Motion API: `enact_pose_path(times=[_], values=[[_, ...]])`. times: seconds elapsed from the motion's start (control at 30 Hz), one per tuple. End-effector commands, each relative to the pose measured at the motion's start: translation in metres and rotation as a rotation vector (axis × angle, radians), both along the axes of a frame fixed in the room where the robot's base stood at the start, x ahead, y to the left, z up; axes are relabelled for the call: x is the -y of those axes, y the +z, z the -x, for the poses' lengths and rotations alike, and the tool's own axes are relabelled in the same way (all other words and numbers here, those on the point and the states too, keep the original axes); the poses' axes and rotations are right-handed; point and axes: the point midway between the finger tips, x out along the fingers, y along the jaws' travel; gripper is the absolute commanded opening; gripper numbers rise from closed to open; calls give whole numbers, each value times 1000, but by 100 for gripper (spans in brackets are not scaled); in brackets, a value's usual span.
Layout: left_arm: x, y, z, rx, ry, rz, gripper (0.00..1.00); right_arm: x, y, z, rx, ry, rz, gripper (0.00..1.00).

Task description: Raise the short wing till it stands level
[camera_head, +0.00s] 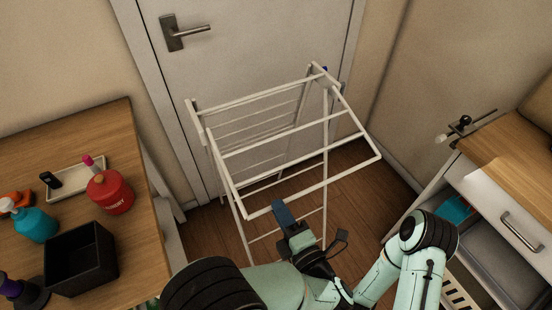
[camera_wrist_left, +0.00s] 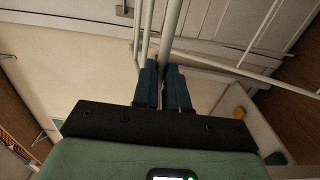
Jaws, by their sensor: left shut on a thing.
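A white drying rack (camera_head: 326,120) stands before the door. Its wing (camera_head: 296,143) sticks out toward me from the rack's top, with several cross bars. I cannot tell from this angle if it is exactly level. My left gripper (camera_head: 281,208) is at the wing's outer bar (camera_head: 335,179), left of the bar's middle. In the left wrist view the left gripper (camera_wrist_left: 164,75) is shut, with its blue fingers on either side of a white bar (camera_wrist_left: 171,30).
A cabinet with an open drawer (camera_head: 495,265) stands at right. Bare floor (camera_head: 375,195) lies between rack and cabinet.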

Motion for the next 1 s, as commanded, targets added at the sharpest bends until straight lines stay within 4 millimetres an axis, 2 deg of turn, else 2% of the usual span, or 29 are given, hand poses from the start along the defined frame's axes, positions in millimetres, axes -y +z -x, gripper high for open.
enact_pose_path(times=[0.37,1.0], values=[[0,3,1,1,1,1,0,0,2,0,0,0,0,43],[3,41,7,2,1,0,0,0,23,-3,8,0,1,43]])
